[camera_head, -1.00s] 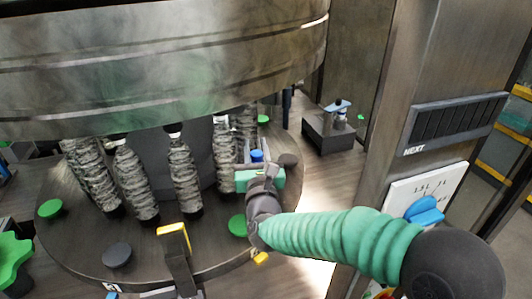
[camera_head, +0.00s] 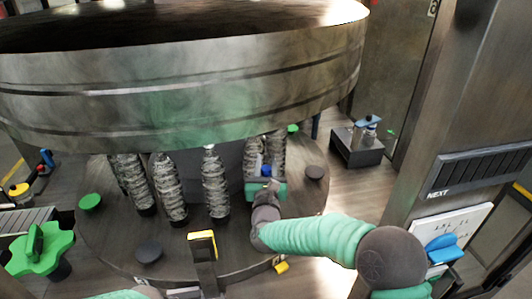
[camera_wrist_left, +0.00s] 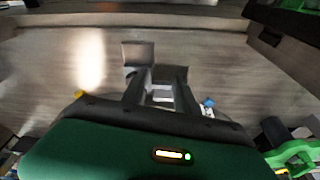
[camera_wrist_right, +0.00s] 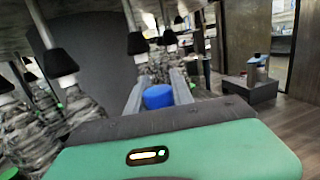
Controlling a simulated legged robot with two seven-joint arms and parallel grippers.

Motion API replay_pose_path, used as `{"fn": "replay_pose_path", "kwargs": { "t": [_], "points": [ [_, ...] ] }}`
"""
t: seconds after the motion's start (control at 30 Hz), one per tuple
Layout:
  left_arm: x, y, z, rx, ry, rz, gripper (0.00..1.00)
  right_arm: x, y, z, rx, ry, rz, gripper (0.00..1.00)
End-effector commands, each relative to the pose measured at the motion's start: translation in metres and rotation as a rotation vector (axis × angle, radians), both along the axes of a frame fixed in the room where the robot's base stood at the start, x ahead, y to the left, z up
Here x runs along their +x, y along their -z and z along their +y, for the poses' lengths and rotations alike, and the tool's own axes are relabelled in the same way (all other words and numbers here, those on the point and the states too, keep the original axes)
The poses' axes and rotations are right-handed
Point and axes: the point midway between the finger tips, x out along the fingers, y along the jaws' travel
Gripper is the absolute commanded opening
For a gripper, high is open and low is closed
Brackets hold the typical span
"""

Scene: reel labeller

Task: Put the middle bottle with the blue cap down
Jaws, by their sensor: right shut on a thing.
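The bottle with the blue cap (camera_head: 267,170) is between the fingers of my right gripper (camera_head: 266,182), at the right side of the round table (camera_head: 110,235). In the right wrist view the blue cap (camera_wrist_right: 158,96) shows between the fingers, which are shut on the bottle. Its body is mostly hidden by the gripper, and I cannot tell whether its base touches the table. Wrapped bottles (camera_head: 215,185) stand to the left of and behind it. My left gripper (camera_wrist_left: 160,95) shows in the left wrist view with its fingers apart, over the floor and empty.
A large metal drum (camera_head: 180,95) hangs over the table. A dark box (camera_head: 358,148) with small bottles on it stands at the back right. A panel with a blue knob (camera_head: 443,248) is at right. A green star-shaped knob (camera_head: 38,245) is at left.

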Motion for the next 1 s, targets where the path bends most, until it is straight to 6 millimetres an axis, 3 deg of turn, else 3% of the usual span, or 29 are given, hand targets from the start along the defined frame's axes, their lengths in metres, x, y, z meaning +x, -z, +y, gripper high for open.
{"fn": "replay_pose_path", "kwargs": {
  "t": [0.23,0.27,0.4,0.77,0.87,1.0],
  "points": [
    [0.0,-0.001,0.0,0.0,0.0,0.0,0.36,0.0,-0.002,0.001,0.002,0.0,-0.008,0.0],
    [0.0,-0.001,0.0,0.0,0.0,0.0,0.36,0.0,0.002,0.001,0.001,-0.001,-0.001,0.32],
    [0.0,-0.001,0.0,0.0,0.0,0.0,0.36,0.0,0.002,0.0,0.001,-0.001,-0.001,0.49],
    [0.0,0.003,0.0,0.0,0.0,0.0,0.36,-0.004,0.005,0.0,0.001,-0.001,0.0,0.49],
    [0.0,0.014,0.0,0.0,0.0,0.0,0.36,-0.021,0.009,0.001,0.001,-0.003,0.0,0.49],
    [0.0,0.032,0.0,0.0,0.0,0.0,0.36,-0.057,0.015,0.001,-0.001,-0.002,-0.002,0.49]
  ]
}}
